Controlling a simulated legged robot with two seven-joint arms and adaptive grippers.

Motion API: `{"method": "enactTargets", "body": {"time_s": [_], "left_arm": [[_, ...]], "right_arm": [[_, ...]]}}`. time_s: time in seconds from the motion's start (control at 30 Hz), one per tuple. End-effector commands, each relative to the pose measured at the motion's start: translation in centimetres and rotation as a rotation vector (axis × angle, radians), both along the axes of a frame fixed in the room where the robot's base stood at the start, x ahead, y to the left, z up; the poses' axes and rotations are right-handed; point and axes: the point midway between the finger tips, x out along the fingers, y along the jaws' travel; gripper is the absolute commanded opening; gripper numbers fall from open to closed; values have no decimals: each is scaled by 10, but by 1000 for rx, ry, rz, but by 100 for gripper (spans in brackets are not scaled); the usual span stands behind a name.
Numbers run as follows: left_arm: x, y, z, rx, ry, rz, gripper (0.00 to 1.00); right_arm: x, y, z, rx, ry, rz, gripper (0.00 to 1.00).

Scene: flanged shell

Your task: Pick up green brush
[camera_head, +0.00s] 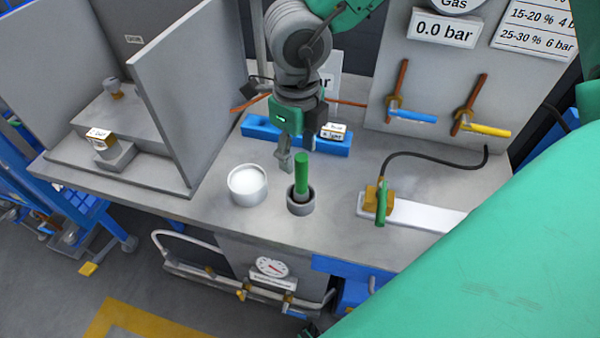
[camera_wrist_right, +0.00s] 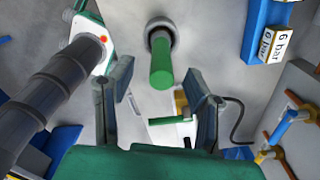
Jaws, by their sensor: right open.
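The green brush (camera_head: 302,174) stands upright in a round grey holder (camera_head: 300,204) on the grey bench. In the right wrist view the brush (camera_wrist_right: 161,66) rises from its ring-shaped holder (camera_wrist_right: 160,27), ahead of the fingers. My right gripper (camera_head: 286,160) hangs just left of and behind the brush top in the head view. In the right wrist view its two fingers (camera_wrist_right: 160,105) are wide apart with nothing held between them. The brush looks clear of both fingers. I cannot make out my left gripper.
A white-filled cup (camera_head: 247,185) stands left of the holder. A blue tray (camera_head: 315,144) lies behind. A white bar (camera_head: 425,216) with a green handle (camera_head: 381,203) is at right. Grey partitions (camera_head: 185,100) bound the left. A ribbed grey cylinder (camera_wrist_right: 45,92) fills the wrist view's left.

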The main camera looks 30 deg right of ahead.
Motion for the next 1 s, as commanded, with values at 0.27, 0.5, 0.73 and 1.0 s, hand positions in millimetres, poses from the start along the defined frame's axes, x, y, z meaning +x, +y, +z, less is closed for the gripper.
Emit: {"method": "enactTargets", "body": {"time_s": [0.27, 0.5, 0.73, 1.0], "left_arm": [[0, 0, -8, 0, 0, 0, 40], [0, 0, -10, 0, 0, 0, 40], [0, 0, -9, 0, 0, 0, 40], [0, 0, -9, 0, 0, 0, 40]], "right_arm": [[-4, -6, -40, 3, 4, -1, 45], [-3, -5, -53, 4, 1, -1, 45], [-3, -3, -51, 2, 1, -1, 17], [-3, -5, -52, 3, 1, -1, 0]]}}
